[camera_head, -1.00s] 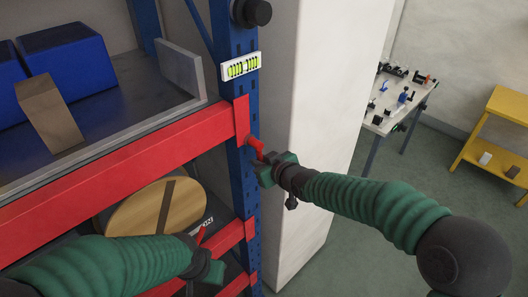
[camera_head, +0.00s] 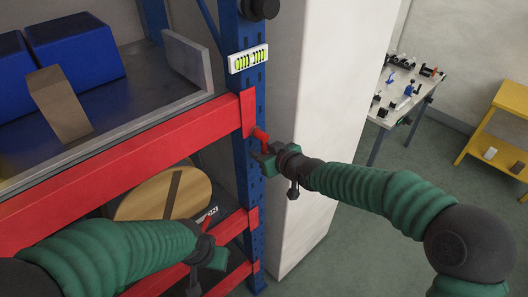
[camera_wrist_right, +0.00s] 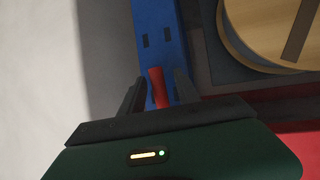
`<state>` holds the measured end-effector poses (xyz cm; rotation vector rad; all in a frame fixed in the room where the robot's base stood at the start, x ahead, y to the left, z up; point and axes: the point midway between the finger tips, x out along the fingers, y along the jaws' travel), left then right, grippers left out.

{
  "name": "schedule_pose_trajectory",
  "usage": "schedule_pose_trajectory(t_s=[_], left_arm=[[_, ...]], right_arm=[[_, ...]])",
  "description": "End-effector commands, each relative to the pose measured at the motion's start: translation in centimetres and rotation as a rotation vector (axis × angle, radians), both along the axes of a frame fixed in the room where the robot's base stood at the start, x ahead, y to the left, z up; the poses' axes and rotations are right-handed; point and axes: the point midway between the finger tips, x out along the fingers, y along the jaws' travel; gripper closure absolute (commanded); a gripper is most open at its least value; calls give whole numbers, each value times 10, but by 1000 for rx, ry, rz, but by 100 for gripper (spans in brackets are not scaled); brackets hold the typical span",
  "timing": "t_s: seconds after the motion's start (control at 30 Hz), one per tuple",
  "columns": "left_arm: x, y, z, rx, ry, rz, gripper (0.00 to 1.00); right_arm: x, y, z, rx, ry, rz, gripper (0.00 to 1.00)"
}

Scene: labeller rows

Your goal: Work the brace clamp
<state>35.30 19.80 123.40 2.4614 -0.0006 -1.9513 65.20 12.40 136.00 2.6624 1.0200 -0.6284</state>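The red clamp lever (camera_head: 261,137) sits on the blue rack upright (camera_head: 249,101), at the end of the upper red beam (camera_head: 150,148). My right gripper (camera_head: 266,163) is at the lever's lower end. In the right wrist view, the red lever (camera_wrist_right: 157,88) stands between the two dark fingers of that gripper (camera_wrist_right: 158,92), which look apart with narrow gaps beside it. My left gripper (camera_head: 214,258) is low by the lower red beam (camera_head: 230,229). Its fingers are hidden, and a small red piece (camera_head: 208,220) shows just above it.
A level with green vials (camera_head: 248,59) is on the upright. Blue boxes (camera_head: 75,50) and a brown block (camera_head: 60,105) sit on the shelf. A round wooden reel (camera_head: 150,200) lies below. A white column (camera_head: 330,110) stands right of the rack; a tool table (camera_head: 400,100) is behind.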

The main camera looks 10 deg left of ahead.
Motion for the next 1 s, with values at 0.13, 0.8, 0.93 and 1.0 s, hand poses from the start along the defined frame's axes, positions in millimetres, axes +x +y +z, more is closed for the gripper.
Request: schedule_pose_trajectory(t_s=[0.13, 0.8, 0.93, 1.0], left_arm=[[0, 0, 0, 0, 0, 0, 64], [0, 0, -9, 0, 0, 0, 64], [0, 0, -2, 0, 0, 0, 64], [0, 0, 3, 0, 0, 0, 64]], right_arm=[[0, 0, -2, -2, 3, 1, 61], [-79, -72, 56, -3, 5, -5, 61], [-93, -84, 66, -5, 4, -4, 61], [-99, -90, 71, -2, 6, -4, 61]])
